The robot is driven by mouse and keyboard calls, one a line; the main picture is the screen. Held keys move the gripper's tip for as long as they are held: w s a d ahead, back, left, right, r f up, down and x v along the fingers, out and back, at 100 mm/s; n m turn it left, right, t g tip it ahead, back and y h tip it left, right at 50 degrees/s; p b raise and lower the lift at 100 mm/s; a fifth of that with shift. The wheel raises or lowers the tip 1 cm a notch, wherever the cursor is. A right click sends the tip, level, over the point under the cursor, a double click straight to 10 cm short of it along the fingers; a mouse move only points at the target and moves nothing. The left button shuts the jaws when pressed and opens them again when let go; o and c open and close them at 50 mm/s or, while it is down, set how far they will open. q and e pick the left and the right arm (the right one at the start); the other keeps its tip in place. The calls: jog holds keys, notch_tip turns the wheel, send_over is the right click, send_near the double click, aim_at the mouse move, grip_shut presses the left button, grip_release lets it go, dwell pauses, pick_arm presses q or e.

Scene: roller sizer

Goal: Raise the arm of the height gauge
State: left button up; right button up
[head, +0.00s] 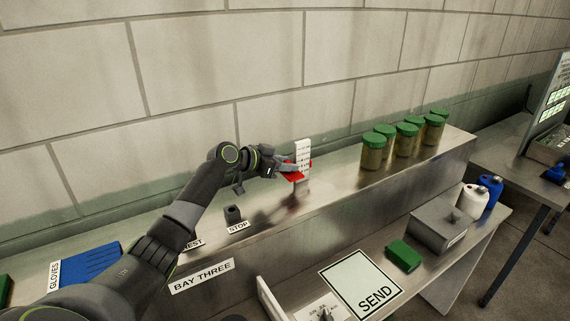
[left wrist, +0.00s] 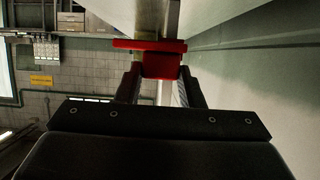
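The height gauge (head: 304,152) is a white upright scale with dark marks, standing on the steel ledge by the wall. Its red arm (head: 292,174) sticks out low on the scale, towards my left gripper (head: 284,169). In the left wrist view the red arm (left wrist: 162,66) lies between the two fingertips of my left gripper (left wrist: 162,78), with a finger against each side. The gripper looks shut on it. The fingertips are partly hidden by the red arm in the head view. My right gripper is not in view.
Several green-lidded jars (head: 374,152) stand on the ledge to the right. A dark block (head: 232,214) by the STOP label is below my left forearm. The lower bench holds a SEND sheet (head: 360,284), a green block (head: 403,256), a grey box (head: 438,227) and bottles (head: 473,201).

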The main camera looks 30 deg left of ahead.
pick_arm(q)
grip_shut()
notch_tip(320, 180, up, 7)
jog(key=shift+p, duration=0.8)
jog(key=shift+r, duration=0.2)
jog(key=o, duration=0.9)
grip_release()
jog(key=shift+c, duration=0.2)
jog(key=shift+f, duration=0.1)
jog(key=shift+s, duration=0.1)
